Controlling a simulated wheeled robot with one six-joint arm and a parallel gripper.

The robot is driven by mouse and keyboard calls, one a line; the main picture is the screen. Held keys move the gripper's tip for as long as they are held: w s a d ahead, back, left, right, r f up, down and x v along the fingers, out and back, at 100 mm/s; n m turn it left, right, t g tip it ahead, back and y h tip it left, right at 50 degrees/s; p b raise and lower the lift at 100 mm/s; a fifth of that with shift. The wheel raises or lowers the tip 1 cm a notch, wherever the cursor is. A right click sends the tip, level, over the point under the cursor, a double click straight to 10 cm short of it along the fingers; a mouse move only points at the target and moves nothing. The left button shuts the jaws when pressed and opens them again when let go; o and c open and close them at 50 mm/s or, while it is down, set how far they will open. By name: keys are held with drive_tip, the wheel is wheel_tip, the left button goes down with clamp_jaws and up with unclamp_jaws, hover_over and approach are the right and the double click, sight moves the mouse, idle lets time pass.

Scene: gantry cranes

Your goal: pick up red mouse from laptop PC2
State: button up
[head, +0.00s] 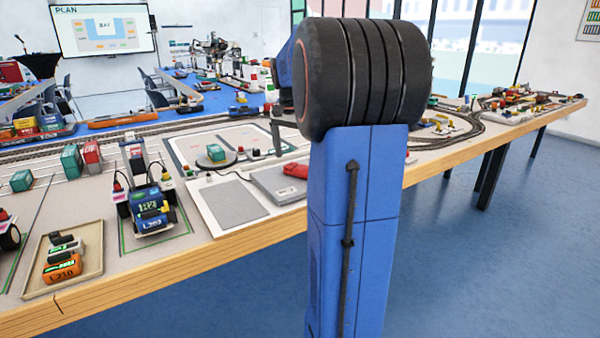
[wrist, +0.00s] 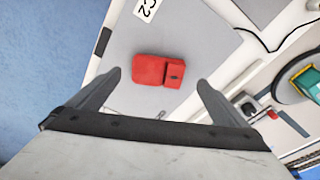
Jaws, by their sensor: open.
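The red mouse (wrist: 158,71) lies on the grey lid of laptop PC2 (wrist: 200,30), whose label is partly cut off at the top of the wrist view. My gripper (wrist: 158,82) is open, with one finger on each side below the mouse in the picture and nothing between them. The fingers do not visibly touch the mouse. In the head view the red mouse (head: 296,170) sits on the grey laptop (head: 272,184), just left of my blue arm. My gripper is hidden behind the arm there.
A grey pad (head: 232,203) lies left of the laptop. A turntable with a green block (head: 216,153) stands behind. A truck (head: 150,205) and a wooden tray (head: 88,285) are farther left. The wooden table edge (head: 250,243) runs in front, with open blue floor beyond.

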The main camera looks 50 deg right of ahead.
sight(299, 166)
drive_tip(key=shift+s+d+f, duration=0.1)
drive_tip(key=shift+d+f, duration=0.15)
drive_tip(key=shift+f, duration=0.85)
drive_tip(key=shift+d+f, duration=0.2)
drive_tip(key=shift+f, duration=0.85)
drive_tip(key=c, duration=1.1)
drive_tip(key=shift+r, duration=0.1)
drive_tip(key=shift+c, duration=0.2)
